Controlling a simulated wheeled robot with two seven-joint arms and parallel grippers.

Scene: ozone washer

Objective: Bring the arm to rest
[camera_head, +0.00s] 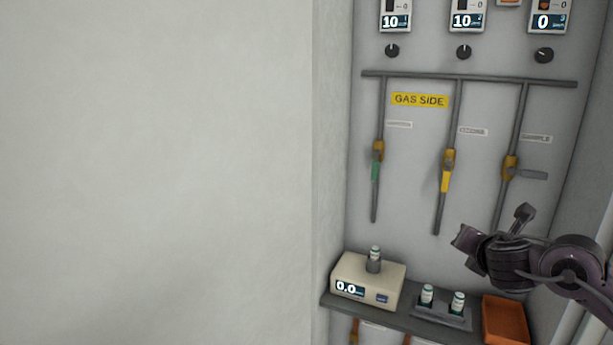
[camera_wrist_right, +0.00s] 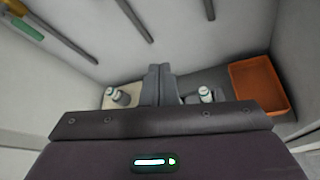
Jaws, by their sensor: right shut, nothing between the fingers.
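My right gripper (camera_wrist_right: 158,84) is shut and empty in the right wrist view, its two fingers side by side. In the head view my right arm comes in from the right, and this gripper (camera_head: 466,240) hangs in front of the gas panel, above the shelf and apart from it. The fingers are small and dark there. My left gripper does not show in either view.
A shelf (camera_head: 390,319) below holds a beige meter (camera_head: 366,281) reading 0.0 with a vial on top, a holder (camera_head: 441,314) with two vials, and an orange tray (camera_head: 506,320). Pipes with valves (camera_head: 449,160) run behind my arm. A bare wall (camera_head: 160,170) fills the left.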

